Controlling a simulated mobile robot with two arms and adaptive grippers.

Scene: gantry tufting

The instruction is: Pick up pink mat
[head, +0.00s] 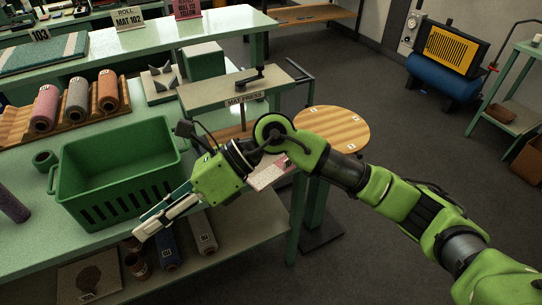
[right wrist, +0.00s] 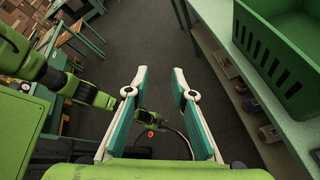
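A flat pale pink piece (head: 268,176), which looks like the pink mat, lies at the right end of the green table below the mat press. My right wrist covers part of it, and a small tag shows beside it. My right gripper (head: 143,226) is in front of the green basket, left of the pink piece and apart from it. In the right wrist view its two fingers (right wrist: 160,75) stand apart with only floor between them. The left gripper does not show in the head view; a green arm at the left of the wrist view shows no clear fingers.
A green basket (head: 118,172) stands on the table, with a rack of rolls (head: 78,104) behind it. The mat press (head: 237,88) stands at the table's right end, near a round wooden top (head: 331,127). Rolls (head: 166,246) lie on the lower shelf.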

